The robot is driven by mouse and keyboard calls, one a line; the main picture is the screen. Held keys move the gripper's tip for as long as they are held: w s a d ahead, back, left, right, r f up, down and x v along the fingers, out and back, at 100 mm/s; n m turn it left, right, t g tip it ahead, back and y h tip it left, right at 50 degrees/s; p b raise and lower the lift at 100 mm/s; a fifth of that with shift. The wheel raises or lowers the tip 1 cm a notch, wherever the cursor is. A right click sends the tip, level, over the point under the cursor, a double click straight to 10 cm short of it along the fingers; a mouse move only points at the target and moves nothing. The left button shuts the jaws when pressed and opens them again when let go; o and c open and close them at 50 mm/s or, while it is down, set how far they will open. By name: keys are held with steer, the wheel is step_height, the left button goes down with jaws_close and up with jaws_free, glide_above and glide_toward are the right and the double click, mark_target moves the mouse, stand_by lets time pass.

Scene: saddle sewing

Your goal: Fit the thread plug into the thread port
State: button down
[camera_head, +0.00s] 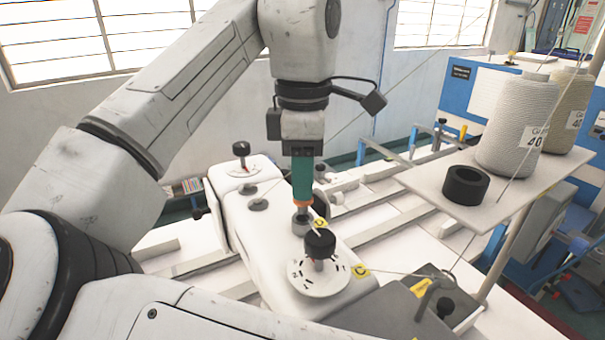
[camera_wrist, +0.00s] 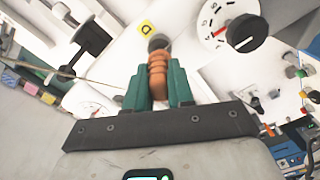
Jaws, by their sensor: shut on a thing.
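The orange, ribbed thread plug (camera_wrist: 158,75) is between the green fingers of my gripper (camera_wrist: 160,88) in the wrist view. My gripper is shut on it. In the head view my gripper (camera_head: 302,190) points straight down, and only an orange band of the plug (camera_head: 302,204) shows below the fingers. A short grey round fitting (camera_head: 301,222), seemingly the thread port, stands on the white machine just under the plug. It also shows as a dark grey round end (camera_wrist: 158,43) at the plug's tip in the wrist view. I cannot tell whether the tip is inside it.
The white sewing machine body (camera_head: 250,235) lies below. A dial with a black knob (camera_head: 320,242) stands close in front of the fitting. Threads cross the scene. A shelf (camera_head: 425,185) with thread cones (camera_head: 515,120) and a black ring (camera_head: 465,185) is at the right.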

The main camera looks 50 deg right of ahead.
steer(key=shift+r+p, duration=0.1)
steer(key=shift+p, duration=0.4)
steer(key=shift+f+b, duration=0.3)
steer(key=shift+f, duration=1.45)
steer(key=c, duration=0.9)
jaws_free()
step_height(320, 180, up, 11)
steer(key=shift+f, duration=0.1)
steer(key=shift+f, duration=0.1)
stand_by(0.3)
